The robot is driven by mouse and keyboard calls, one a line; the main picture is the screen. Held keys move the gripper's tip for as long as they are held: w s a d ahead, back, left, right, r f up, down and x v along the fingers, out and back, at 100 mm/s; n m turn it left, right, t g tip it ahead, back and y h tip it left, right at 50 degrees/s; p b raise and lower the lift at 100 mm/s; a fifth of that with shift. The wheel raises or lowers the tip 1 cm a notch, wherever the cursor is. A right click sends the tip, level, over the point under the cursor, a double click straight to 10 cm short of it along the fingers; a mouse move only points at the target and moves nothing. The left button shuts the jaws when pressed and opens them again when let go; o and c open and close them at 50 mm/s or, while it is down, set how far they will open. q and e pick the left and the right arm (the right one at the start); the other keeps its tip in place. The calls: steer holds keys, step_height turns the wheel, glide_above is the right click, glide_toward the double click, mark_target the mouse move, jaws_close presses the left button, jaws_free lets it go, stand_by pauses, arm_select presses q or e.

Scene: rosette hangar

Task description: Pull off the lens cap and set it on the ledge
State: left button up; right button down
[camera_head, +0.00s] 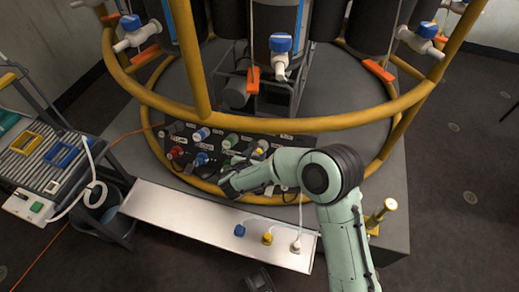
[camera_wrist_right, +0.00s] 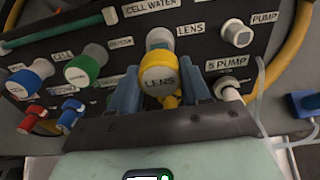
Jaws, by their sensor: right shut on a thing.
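The yellow lens cap (camera_wrist_right: 160,75), marked LENS, sits between the fingers of my right gripper (camera_wrist_right: 162,92), which is shut on it. Right behind the cap is the white lens connector (camera_wrist_right: 160,38) on the dark panel; I cannot tell whether the two are still joined. A yellow piece shows just below the cap. In the head view my right arm reaches over the ledge to the panel, and its hand hides part of the panel. The long white ledge (camera_head: 185,208) lies in front of the panel. My left gripper is not in view.
A green cap (camera_wrist_right: 82,70) and a blue cap (camera_wrist_right: 22,82) stand left of the lens connector, a white pump connector (camera_wrist_right: 236,33) right. Small blue (camera_head: 239,230), yellow (camera_head: 267,238) and white (camera_head: 296,246) pieces occupy the ledge's right part; its left part is clear. A yellow rail (camera_head: 290,124) arches above.

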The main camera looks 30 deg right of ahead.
steer(key=shift+p+v, duration=0.35)
steer(key=shift+v, duration=0.65)
